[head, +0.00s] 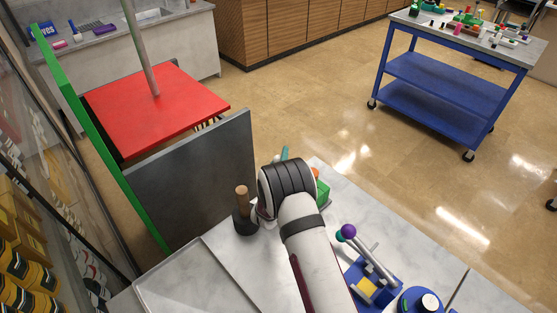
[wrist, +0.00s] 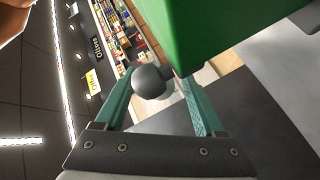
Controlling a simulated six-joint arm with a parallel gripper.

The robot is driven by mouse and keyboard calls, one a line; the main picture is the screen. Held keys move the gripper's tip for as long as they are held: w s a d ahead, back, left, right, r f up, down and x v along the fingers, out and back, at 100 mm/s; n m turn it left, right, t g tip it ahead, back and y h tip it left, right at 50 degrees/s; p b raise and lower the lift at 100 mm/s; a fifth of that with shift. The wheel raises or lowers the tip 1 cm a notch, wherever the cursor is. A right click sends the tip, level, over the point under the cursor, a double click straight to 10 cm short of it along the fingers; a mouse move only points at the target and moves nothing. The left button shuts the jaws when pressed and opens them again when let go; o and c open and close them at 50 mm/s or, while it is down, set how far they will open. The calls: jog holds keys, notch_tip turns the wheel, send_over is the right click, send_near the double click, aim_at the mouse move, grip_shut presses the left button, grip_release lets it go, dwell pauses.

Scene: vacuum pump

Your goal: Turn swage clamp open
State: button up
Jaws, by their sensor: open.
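In the wrist view, a grey ball knob (wrist: 150,82) shows beside a large green body (wrist: 220,28); I cannot tell for sure that these are the swage clamp. My gripper (wrist: 160,80) has two teal fingers spread apart, with the knob showing between their tips. Whether a finger touches it is unclear. In the head view, a teal finger of my gripper (head: 284,154) shows past my dark wrist. A green part (head: 323,192) with an orange piece sits just right of the wrist, mostly hidden by my arm.
A blue device (head: 384,290) with a purple-ball lever (head: 348,231) stands right of my arm on the pale counter (head: 222,257). A wooden-handled tool (head: 242,198) stands close left of my wrist. A grey panel (head: 195,180) rises behind it. A blue cart (head: 440,85) stands far off.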

grip_shut()
dwell(0.4)
dwell(1.0)
